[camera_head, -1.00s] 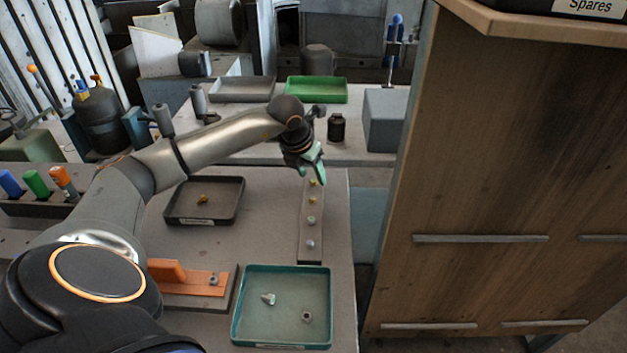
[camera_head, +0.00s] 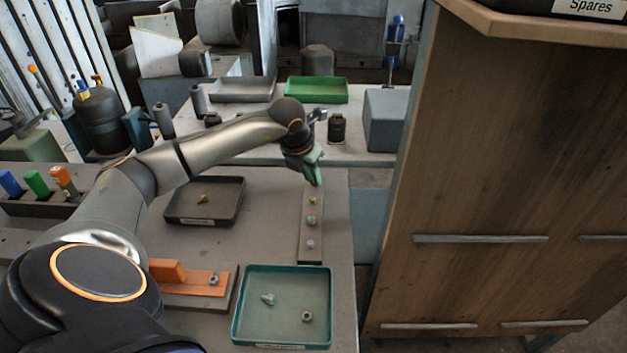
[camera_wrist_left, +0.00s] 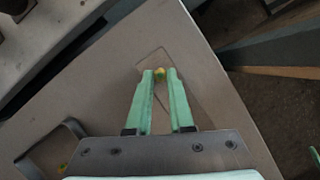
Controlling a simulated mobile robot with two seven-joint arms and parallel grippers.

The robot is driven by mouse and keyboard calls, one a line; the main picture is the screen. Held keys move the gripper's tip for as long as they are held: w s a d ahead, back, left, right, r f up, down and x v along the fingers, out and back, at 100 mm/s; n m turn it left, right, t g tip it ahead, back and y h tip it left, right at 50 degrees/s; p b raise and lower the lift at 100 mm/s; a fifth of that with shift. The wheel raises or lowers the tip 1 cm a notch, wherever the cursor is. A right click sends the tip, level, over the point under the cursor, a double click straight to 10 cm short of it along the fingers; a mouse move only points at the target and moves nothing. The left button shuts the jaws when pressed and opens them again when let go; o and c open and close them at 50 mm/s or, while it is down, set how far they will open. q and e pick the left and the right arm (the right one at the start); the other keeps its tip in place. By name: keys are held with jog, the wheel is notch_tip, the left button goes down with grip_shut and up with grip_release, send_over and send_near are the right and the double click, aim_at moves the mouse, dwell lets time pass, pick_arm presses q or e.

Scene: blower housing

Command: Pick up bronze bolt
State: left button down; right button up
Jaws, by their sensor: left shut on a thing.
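My left gripper (camera_head: 316,182) is at the far end of a narrow strip (camera_head: 311,257) on the workbench, with its green fingers pointing down. In the left wrist view the fingers (camera_wrist_left: 160,74) are shut on a small yellowish piece, the bronze bolt (camera_wrist_left: 160,71), at their tips. In the head view the fingers hide this bolt. Another yellowish piece (camera_head: 312,200) and two greyish ones (camera_head: 311,220) stand along the strip nearer to me.
A dark tray (camera_head: 168,213) with a brass-coloured piece lies left of the strip. A teal tray (camera_head: 328,330) with two metal parts lies in front. An orange fixture (camera_head: 190,277) stands left of it. A wooden cabinet (camera_head: 500,170) rises at the right.

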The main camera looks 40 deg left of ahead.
pick_arm(q)
jog(key=shift+r, duration=0.15)
jog(key=shift+r, duration=0.25)
notch_tip(320, 180, up, 2)
jog(key=shift+r+b, duration=0.1)
jog(key=shift+b, duration=0.3)
jog(key=s+d+r+b, duration=0.1)
jog(key=s+d+r, duration=0.8)
jog(key=s+r, duration=0.1)
jog(key=shift+s+b, duration=0.35)
jog(key=shift+r, duration=0.1)
notch_tip(320, 180, up, 5)
jog(key=p, duration=0.4)
